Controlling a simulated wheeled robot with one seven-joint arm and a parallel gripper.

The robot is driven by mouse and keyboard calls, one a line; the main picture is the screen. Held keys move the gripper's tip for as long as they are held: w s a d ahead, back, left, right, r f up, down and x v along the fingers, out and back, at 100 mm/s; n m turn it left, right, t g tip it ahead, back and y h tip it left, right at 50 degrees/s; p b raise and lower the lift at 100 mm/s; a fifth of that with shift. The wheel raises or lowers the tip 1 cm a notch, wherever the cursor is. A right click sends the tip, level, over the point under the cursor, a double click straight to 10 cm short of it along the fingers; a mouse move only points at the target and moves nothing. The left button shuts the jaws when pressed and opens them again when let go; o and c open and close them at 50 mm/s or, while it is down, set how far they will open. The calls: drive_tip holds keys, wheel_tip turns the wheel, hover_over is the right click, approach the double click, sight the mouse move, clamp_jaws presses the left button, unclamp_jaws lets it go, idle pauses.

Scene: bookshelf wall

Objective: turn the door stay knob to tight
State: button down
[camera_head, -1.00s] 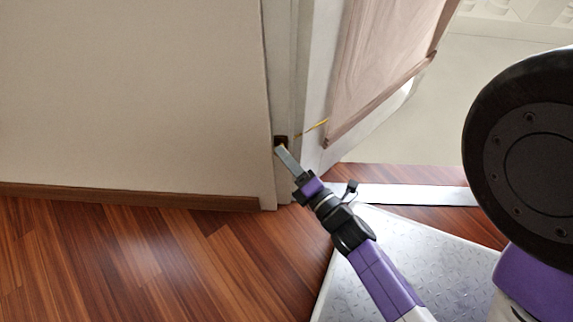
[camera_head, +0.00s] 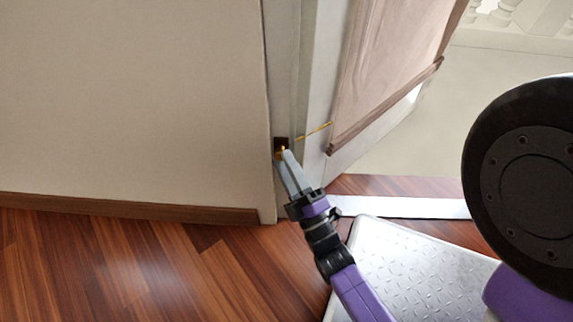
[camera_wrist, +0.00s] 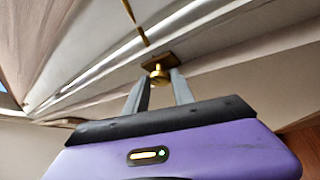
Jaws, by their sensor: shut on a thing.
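The small brass door stay knob (camera_wrist: 158,74) sits on a dark brown plate (camera_wrist: 160,61) on the door frame. In the head view the knob (camera_head: 282,151) is a tiny gold spot at the lower part of the plate (camera_head: 281,142). My gripper (camera_head: 285,154) reaches up to it from below, its grey fingertips at the knob. In the wrist view one finger of my gripper (camera_wrist: 160,76) is on each side of the knob, shut on it. The fingers partly hide the knob's sides. I see no mark showing how tight it is.
A thin brass stay rod (camera_head: 316,131) runs from near the plate to the open door (camera_head: 390,75) at right. A plain wall (camera_head: 130,100) is at left. Wood floor (camera_head: 120,260) lies below, with a white threshold strip (camera_head: 410,206) under the doorway.

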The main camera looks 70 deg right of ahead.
idle(0.5)
drive_tip(key=c, duration=1.1)
unclamp_jaws()
drive_tip(key=shift+o, duration=0.2)
